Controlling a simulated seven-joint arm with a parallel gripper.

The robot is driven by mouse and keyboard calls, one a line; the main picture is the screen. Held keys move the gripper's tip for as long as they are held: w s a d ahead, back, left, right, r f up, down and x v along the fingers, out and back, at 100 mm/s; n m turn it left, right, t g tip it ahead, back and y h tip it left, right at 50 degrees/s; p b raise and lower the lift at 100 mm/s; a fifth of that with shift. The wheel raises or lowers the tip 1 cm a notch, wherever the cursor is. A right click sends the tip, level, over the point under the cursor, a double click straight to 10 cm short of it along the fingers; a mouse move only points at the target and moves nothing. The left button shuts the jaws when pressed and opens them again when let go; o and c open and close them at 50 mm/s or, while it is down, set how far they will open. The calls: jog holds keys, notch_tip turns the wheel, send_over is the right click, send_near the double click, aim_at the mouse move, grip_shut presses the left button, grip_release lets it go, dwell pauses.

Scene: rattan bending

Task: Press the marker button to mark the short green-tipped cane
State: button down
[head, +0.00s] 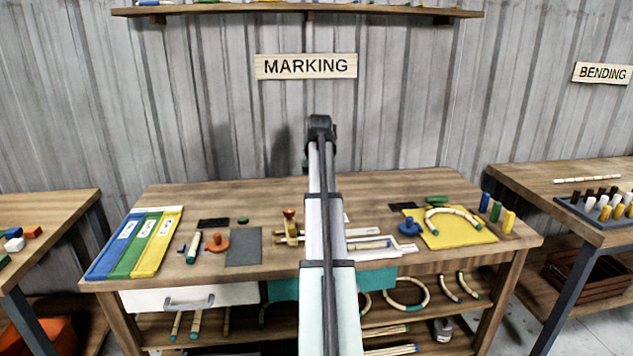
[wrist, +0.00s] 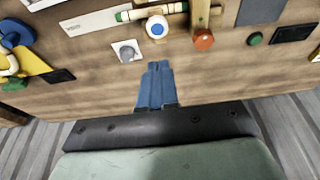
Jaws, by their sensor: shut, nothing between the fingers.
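The short green-tipped cane (wrist: 140,14) lies across the white tray, its green end to the left in the wrist view; it also shows in the head view (head: 368,245), right of my arm. A round white piece with a blue centre (wrist: 157,29) sits beside the cane. A white plate with a small grey round piece (wrist: 127,51) is nearby. I cannot tell which of these is the marker button. My gripper (wrist: 157,65) is shut and empty over bare wood close to both, touching neither. My arm hides this area in the head view.
A wooden post with an orange-brown cap (wrist: 203,40) stands beside the tray, and a green round piece (wrist: 255,38) lies beyond it. A yellow mat (head: 462,236) with a bent cane lies right. Blue, green and yellow strips (head: 137,245) lie left. Bare tabletop surrounds my gripper.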

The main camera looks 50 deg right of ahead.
jog(key=x, duration=0.9)
jog(key=shift+s+a+f, duration=0.2)
jog(key=shift+f, duration=0.7)
jog(key=shift+f, duration=1.2)
jog(key=shift+s+a, duration=0.1)
jog(key=shift+r, duration=0.45)
jog(key=d+v, duration=0.1)
jog(key=v, duration=1.2)
jog(key=shift+w+r, duration=0.35)
jog(key=shift+r, duration=0.1)
